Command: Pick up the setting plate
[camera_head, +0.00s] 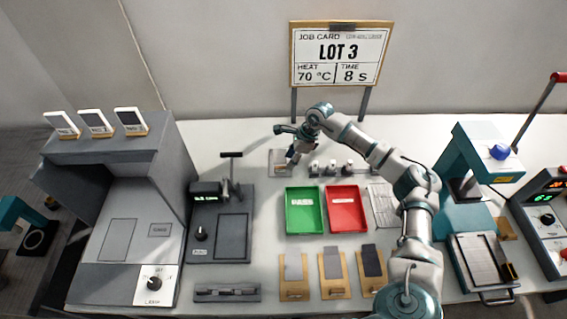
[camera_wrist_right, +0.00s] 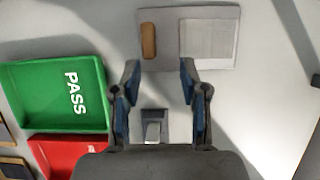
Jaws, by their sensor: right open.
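A flat grey plate with a tan grip and a pale square, which looks like the setting plate, lies on the table behind the green tray in the head view (camera_head: 273,171). In the right wrist view the plate (camera_wrist_right: 190,63) lies flat beyond the fingertips, tan grip on its left part. My right gripper (camera_head: 285,147) is above the table near this plate. In the wrist view the right gripper (camera_wrist_right: 159,80) is open, with nothing between its fingertips. A small grey block (camera_wrist_right: 153,130) shows below between the fingers. My left gripper is not visible.
The green PASS tray (camera_head: 304,210) and red tray (camera_head: 346,209) stand in front. Several small knobbed blocks (camera_head: 331,169) stand beside the grey plate. A teal press (camera_head: 475,175) stands right. The job card sign (camera_head: 340,55) is behind.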

